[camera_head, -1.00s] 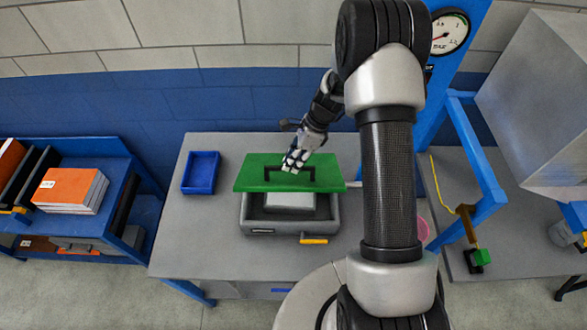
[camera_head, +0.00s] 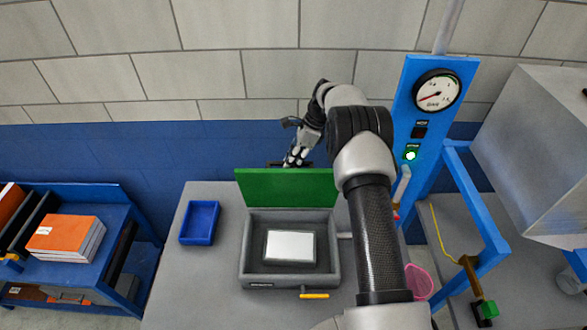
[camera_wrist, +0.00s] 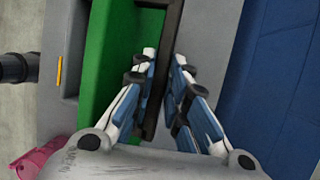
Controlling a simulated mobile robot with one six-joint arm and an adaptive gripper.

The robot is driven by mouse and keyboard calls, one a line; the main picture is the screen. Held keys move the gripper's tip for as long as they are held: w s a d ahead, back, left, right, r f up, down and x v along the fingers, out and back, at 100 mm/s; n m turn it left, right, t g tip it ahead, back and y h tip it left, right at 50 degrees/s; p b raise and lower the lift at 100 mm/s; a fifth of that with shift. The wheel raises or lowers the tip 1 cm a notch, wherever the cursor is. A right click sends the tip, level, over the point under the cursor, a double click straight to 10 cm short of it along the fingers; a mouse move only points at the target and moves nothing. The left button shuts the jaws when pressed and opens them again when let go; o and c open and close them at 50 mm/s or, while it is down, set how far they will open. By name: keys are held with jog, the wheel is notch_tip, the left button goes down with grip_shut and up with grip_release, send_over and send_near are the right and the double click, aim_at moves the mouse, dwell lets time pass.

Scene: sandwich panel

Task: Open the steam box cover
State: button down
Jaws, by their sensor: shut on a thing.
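The steam box (camera_head: 247,258) is a grey box on the table. Its green cover (camera_head: 287,189) stands raised along the box's back edge, and the box is open to the front. A white rectangular block (camera_head: 290,246) lies inside. My gripper (camera_head: 292,160) is behind the cover's upper edge. In the wrist view my gripper (camera_wrist: 165,75) has its two fingers on either side of the dark handle (camera_wrist: 158,115), next to the green cover (camera_wrist: 118,50), and is shut on it. In the head view most of the handle is hidden behind the cover.
A blue tray (camera_head: 200,222) sits left of the box on the grey table (camera_head: 200,275). A yellow handle (camera_head: 314,296) is at the box's front. A blue post with a gauge (camera_head: 437,90) and a pink cup (camera_head: 418,283) are to the right. The wall is close behind.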

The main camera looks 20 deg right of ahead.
jog(key=shift+w+d+f, duration=0.1)
jog(key=shift+w+f, duration=0.05)
jog(key=shift+f, duration=0.3)
jog(key=c, duration=2)
grip_release()
jog(key=o, duration=0.4)
jog(key=shift+w, duration=0.3)
jog(key=shift+c, duration=0.2)
jog(key=shift+r, duration=0.15)
jog(key=v, duration=1.2)
